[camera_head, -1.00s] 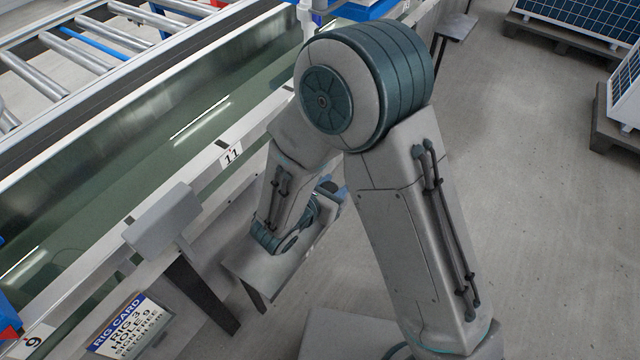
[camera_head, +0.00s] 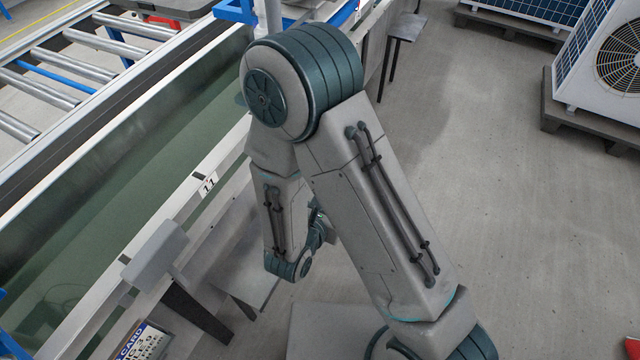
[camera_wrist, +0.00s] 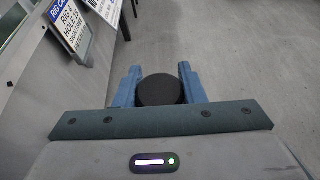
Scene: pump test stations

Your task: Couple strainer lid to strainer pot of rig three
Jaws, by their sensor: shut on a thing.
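My gripper (camera_wrist: 158,74) shows in the wrist view with two blue fingers on either side of a black round disc-like piece (camera_wrist: 160,90), which looks like the strainer lid. The fingers are shut on it. It is above bare grey floor in that view. In the head view my own arm hides the gripper and the piece. I cannot make out the strainer pot in either view.
A rig card (camera_head: 143,343) stands at the lower left of the head view, partly cut off; a card (camera_wrist: 70,27) shows in the wrist view. Open floor (camera_head: 470,200) lies right.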

